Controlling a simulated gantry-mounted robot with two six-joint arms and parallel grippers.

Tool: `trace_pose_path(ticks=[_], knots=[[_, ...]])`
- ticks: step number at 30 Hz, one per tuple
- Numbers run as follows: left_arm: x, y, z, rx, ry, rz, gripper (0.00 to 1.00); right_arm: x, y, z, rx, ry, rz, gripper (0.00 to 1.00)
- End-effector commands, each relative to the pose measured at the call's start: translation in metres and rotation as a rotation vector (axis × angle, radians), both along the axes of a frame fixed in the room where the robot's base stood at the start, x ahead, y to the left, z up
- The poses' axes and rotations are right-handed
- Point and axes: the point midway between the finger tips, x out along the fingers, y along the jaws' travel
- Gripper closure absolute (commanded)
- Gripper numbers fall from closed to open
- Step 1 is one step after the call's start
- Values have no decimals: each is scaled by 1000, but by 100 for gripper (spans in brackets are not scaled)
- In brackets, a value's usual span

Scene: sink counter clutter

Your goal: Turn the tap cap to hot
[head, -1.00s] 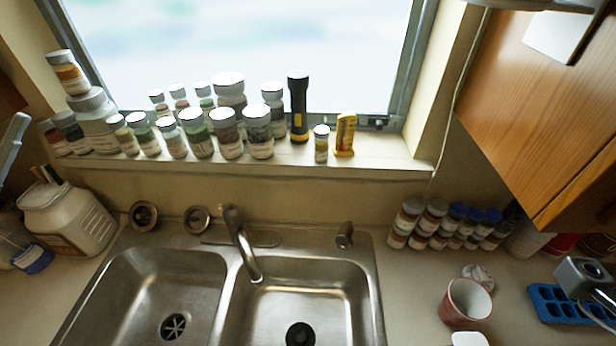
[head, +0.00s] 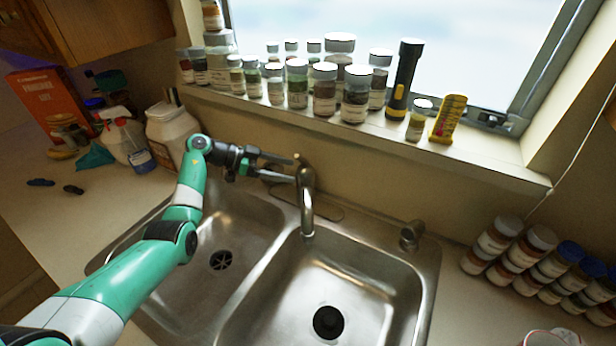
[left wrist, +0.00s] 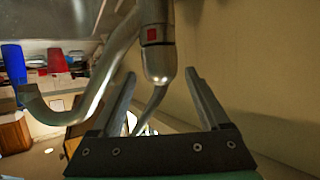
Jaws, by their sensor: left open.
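The metal tap (head: 306,195) stands upright behind the divider of the double sink, its spout pointing down over the sink. My left gripper (head: 288,168) reaches in from the left, its fingertips close to the upper part of the tap. In the left wrist view the tap cap (left wrist: 157,60) bears a red square mark and shows between the two spread fingers of my left gripper (left wrist: 160,78). The gripper is open, with no clear contact with the cap. The curved spout (left wrist: 75,108) is left of the cap there. My right gripper is out of view.
Several jars (head: 324,90), a black flashlight (head: 404,80) and a yellow box (head: 447,118) line the windowsill above the tap. A sprayer knob (head: 411,236) stands right of the tap. Stacked bottles (head: 530,258) are at right. A white jug (head: 172,135) is behind my left arm.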

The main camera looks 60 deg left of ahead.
Motion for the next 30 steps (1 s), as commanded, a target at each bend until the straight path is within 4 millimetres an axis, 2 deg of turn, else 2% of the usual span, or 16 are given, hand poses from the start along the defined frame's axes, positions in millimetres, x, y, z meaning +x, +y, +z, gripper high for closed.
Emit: trace_pose_path(ticks=[3, 9, 19, 30], knots=[[24, -11, -13, -1, -1, -4, 21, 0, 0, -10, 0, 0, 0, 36], [49, -20, -23, 1, -1, -2, 21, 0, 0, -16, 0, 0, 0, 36], [54, -21, -23, 3, -2, 0, 21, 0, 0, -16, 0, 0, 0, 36], [54, -21, -23, 2, -2, -1, 88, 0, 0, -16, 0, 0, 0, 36]])
